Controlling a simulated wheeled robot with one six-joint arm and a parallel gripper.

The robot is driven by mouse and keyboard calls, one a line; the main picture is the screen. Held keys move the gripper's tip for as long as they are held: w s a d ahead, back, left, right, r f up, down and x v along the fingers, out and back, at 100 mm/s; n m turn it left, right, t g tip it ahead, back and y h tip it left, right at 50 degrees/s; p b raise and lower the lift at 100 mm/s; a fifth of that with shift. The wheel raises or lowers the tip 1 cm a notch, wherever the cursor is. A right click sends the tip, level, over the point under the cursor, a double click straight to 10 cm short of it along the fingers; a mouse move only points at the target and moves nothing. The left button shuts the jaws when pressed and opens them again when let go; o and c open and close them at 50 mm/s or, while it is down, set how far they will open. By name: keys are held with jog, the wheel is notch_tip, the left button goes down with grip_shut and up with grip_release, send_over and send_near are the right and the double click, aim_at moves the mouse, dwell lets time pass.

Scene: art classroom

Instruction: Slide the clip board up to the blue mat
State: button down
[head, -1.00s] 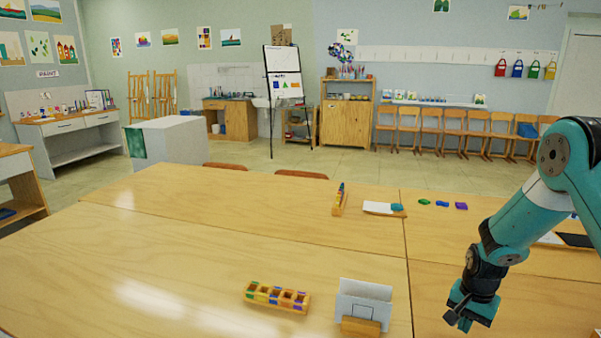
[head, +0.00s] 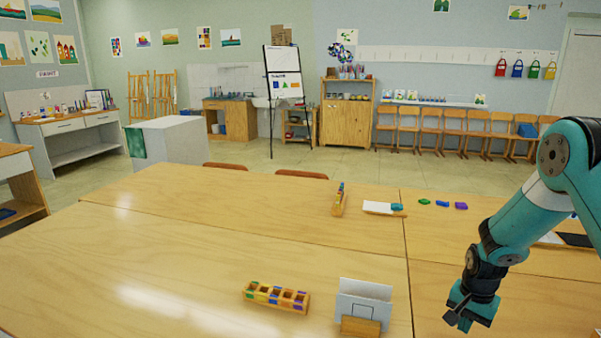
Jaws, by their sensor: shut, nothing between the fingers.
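My gripper (head: 457,319) is shut and empty, pointing down over the right part of the near table. At the right edge, partly hidden behind my arm, lies a flat dark piece (head: 575,239) with a white part beside it; I cannot tell whether this is the clip board. A white sheet (head: 378,207) on a wooden base with a teal item lies farther back, left of my arm. No blue mat can be made out; my arm hides part of the right side.
A wooden block tray (head: 275,297) with coloured compartments and a white card in a wooden stand (head: 362,308) are left of my gripper. A narrow wooden holder (head: 340,199) and small green, blue and purple pieces (head: 443,203) lie farther back. The table's left part is clear.

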jog(key=shift+f+b, duration=0.7)
jog(key=shift+f, duration=0.35)
jog(key=shift+r, duration=0.15)
jog(key=shift+s+a+p, duration=0.25)
jog(key=shift+s, duration=0.4)
jog(key=shift+s+a+p, duration=0.2)
jog(key=shift+s+a, duration=0.05)
jog(key=shift+s, duration=0.4)
jog(key=shift+s+a+p, duration=0.25)
jog(key=shift+s, duration=0.4)
dwell(2.0)
jog(key=shift+w, duration=0.15)
jog(key=shift+w+d, duration=0.2)
jog(key=shift+w, duration=0.15)
jog(key=shift+w, duration=0.1)
jog(key=shift+r+p, duration=2.65)
jog(key=shift+r, duration=0.9)
